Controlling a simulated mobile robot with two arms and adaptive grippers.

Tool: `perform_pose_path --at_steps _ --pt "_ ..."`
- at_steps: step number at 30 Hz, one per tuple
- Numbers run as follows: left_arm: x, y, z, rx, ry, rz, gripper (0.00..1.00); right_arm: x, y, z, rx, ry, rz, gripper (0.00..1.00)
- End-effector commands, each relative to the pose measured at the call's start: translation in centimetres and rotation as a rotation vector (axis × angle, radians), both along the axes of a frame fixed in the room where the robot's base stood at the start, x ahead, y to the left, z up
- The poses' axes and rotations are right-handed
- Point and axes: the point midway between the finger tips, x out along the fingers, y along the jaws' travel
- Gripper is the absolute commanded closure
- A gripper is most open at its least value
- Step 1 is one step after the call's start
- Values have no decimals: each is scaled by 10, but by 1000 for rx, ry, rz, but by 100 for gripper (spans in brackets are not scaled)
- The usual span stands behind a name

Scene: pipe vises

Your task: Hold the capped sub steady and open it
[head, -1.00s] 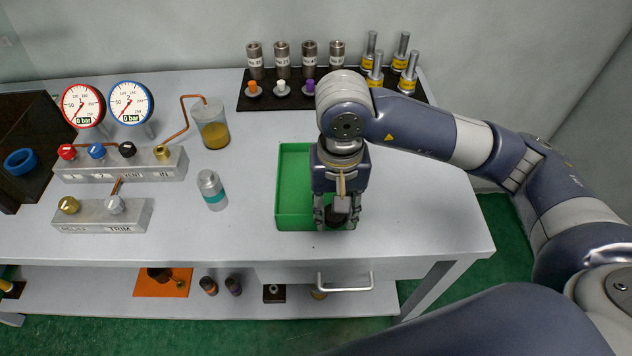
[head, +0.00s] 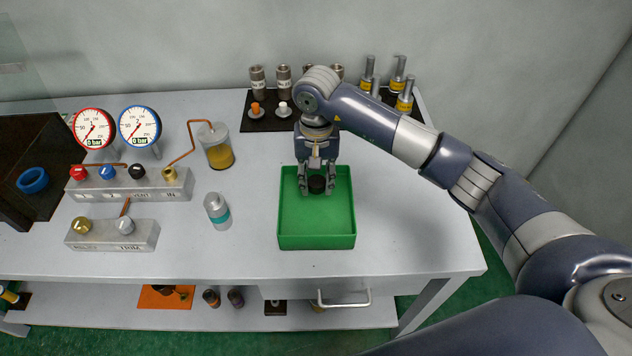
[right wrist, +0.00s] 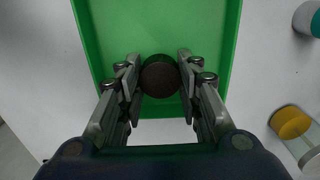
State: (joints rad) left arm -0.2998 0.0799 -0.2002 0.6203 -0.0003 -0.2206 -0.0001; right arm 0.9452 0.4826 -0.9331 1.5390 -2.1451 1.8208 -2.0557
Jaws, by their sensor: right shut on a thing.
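My right gripper (head: 317,188) is shut on a dark, round, short piece (head: 317,184) over the back half of the green tray (head: 316,242). In the right wrist view the fingers (right wrist: 160,82) press on both sides of this piece (right wrist: 160,78), whose flat brown-black end faces the camera. I cannot tell whether it is a cap alone or a capped sub, nor whether it touches the tray floor. My left gripper is not in view.
Labelled steel cylinders (head: 257,82) and yellow-banded pieces (head: 405,95) stand on a dark mat behind the arm. Two gauges, a valve block (head: 130,185), a jar (head: 215,148) and a teal-banded bottle (head: 217,209) are left. The table right of the tray is clear.

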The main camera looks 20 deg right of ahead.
Motion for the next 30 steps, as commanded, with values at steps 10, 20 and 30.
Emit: perform_pose_path --at_steps 10,20,30 --pt "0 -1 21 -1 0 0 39 7 -1 -29 1 5 -2 96" --pt "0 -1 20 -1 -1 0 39 8 -1 -37 -1 0 0 96" --pt "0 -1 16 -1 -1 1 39 8 -1 -39 -1 0 0 48"
